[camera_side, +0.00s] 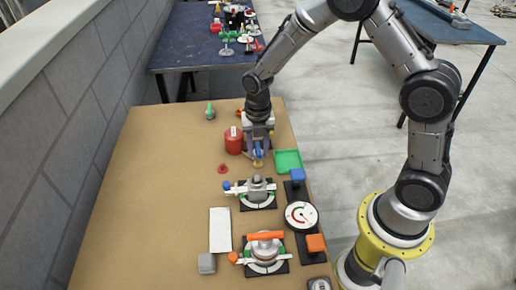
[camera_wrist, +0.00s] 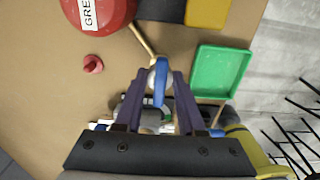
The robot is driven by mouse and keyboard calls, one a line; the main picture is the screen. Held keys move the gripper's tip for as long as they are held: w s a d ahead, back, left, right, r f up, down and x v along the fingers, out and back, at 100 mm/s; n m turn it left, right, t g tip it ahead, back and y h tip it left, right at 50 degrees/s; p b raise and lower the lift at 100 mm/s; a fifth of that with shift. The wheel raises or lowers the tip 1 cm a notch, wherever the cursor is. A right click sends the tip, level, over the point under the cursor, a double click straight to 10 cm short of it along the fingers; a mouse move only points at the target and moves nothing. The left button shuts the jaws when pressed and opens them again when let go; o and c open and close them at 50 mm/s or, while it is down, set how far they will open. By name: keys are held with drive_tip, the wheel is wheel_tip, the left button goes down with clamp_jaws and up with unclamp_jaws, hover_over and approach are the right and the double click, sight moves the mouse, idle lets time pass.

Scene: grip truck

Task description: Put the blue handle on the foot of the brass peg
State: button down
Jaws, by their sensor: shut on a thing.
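My gripper (camera_side: 258,146) is low over the table and points down. In the wrist view its purple fingers (camera_wrist: 160,92) are closed around an upright blue handle (camera_wrist: 160,84); the handle also shows in the side view (camera_side: 259,151). A thin brass peg (camera_wrist: 143,40) runs up and left from the handle's pale round end in the wrist view. A small brass disc (camera_side: 258,163), which looks like the peg's foot, shows just below the handle in the side view. The fingers hide part of the handle, and I cannot tell whether handle and peg touch.
A red canister (camera_side: 234,140) stands close left of my gripper, with a green tray (camera_side: 288,160) to the right. A small red knob (camera_side: 222,169) lies nearby. Round fixtures with levers (camera_side: 257,193) and a dial (camera_side: 301,215) stand in front. The table's left side is clear.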

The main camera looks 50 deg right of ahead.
sight(258, 148)
drive_tip(key=shift+f, duration=1.5)
idle(2.0)
drive_tip(key=shift+c, duration=0.5)
unclamp_jaws()
drive_tip(key=shift+r, duration=0.1)
drive_tip(key=shift+r, duration=3.65)
